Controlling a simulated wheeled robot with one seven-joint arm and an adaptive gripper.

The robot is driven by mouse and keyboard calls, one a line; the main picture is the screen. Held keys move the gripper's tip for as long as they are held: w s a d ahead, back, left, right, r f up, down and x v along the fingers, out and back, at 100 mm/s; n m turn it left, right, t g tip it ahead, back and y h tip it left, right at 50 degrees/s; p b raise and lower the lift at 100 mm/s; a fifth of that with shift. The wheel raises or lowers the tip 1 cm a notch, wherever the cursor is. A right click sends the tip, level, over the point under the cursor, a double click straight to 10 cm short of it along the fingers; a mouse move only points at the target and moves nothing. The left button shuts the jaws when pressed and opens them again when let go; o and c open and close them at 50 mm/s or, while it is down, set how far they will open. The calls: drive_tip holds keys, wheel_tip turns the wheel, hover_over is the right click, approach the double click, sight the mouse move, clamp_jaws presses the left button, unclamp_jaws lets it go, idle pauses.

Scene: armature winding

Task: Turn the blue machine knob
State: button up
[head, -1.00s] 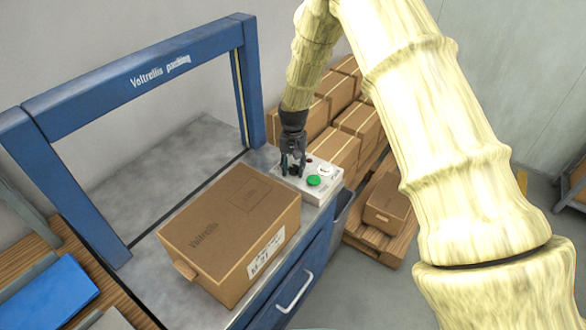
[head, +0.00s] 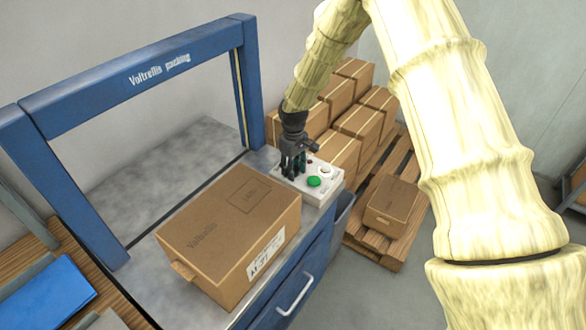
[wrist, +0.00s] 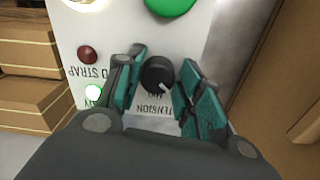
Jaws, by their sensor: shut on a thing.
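The blue strapping machine (head: 185,55) stands at left in the head view, with a white control panel (head: 315,194) at its right corner. The knob (wrist: 157,74) itself is black with a white pointer line and sits above the "TENSION" lettering in the wrist view. My gripper (head: 293,172) points down at the panel in the head view and hides the knob there. In the wrist view, the teal-padded fingers of my gripper (wrist: 161,68) stand on either side of the knob, shut on it. The pointer faces toward the lower right in that view.
A green button (head: 313,182), a white button (head: 325,170) and a small red button (wrist: 88,55) share the panel. A closed cardboard box (head: 225,235) lies close to my gripper on the machine top. Several cartons (head: 360,120) stand on a pallet behind.

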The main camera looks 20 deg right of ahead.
sight(296, 168)
drive_tip(key=shift+d+n, duration=0.3)
drive_tip(key=shift+n, duration=0.7)
drive_tip(key=shift+w, duration=0.1)
drive_tip(key=o, duration=0.8)
drive_tip(key=shift+r, duration=0.1)
drive_tip(key=shift+o, duration=0.7)
drive_tip(key=shift+d, duration=0.1)
drive_tip(key=shift+a+r, duration=0.1)
drive_tip(key=shift+a, duration=0.2)
wheel_tip(296, 168, up, 12)
drive_tip(key=shift+d+f, duration=0.2)
drive_tip(key=shift+d, duration=0.05)
